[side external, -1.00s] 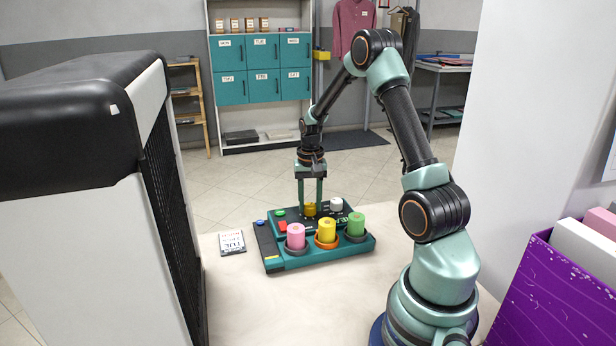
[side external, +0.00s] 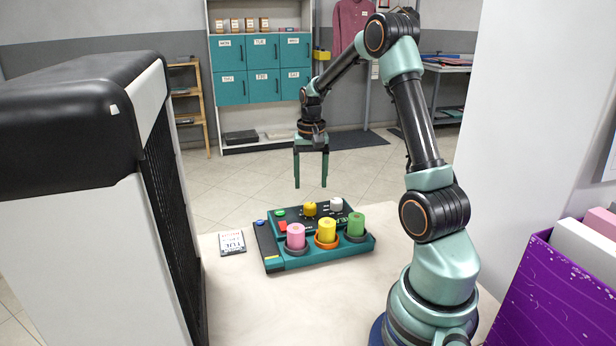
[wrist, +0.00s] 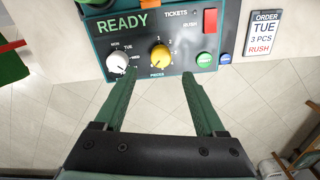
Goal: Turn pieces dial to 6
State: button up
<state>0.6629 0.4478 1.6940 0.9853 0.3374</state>
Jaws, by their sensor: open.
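The yellow pieces dial (side external: 309,209) sits on the teal ticket machine (side external: 290,262). In the wrist view the yellow dial (wrist: 161,57) has small numbers around it, with "PIECES" printed below; I cannot tell surely which number its pointer marks. My gripper (side external: 311,187) is open and empty, above the dial and apart from it. In the wrist view my gripper (wrist: 159,75) shows two spread green fingers reaching towards the panel, their tips on either side below the dial.
A white dial (wrist: 117,64) is left of the yellow one; a red rush switch (wrist: 210,21) and green print button (wrist: 204,60) are right. Pink (side external: 295,236), yellow (side external: 327,230) and green (side external: 356,225) rolls stand in front. An order card (wrist: 264,33) reads "TUE 3 PCS RUSH".

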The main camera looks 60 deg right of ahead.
jog(key=shift+r, duration=2.55)
jog(key=a+r+n+t, duration=0.1)
jog(key=a+r+n, duration=0.2)
jog(key=a, duration=0.4)
jog(key=a+r+n+t, duration=0.15)
jog(key=a+r, duration=0.25)
jog(key=a, duration=0.4)
jog(key=s+a+n+t, duration=0.3)
jog(key=s+a+n, duration=0.3)
jog(key=a, duration=0.6)
jog(key=shift+s+a+n, duration=0.15)
jog(key=shift+s+n, duration=0.1)
jog(key=shift+n, duration=0.2)
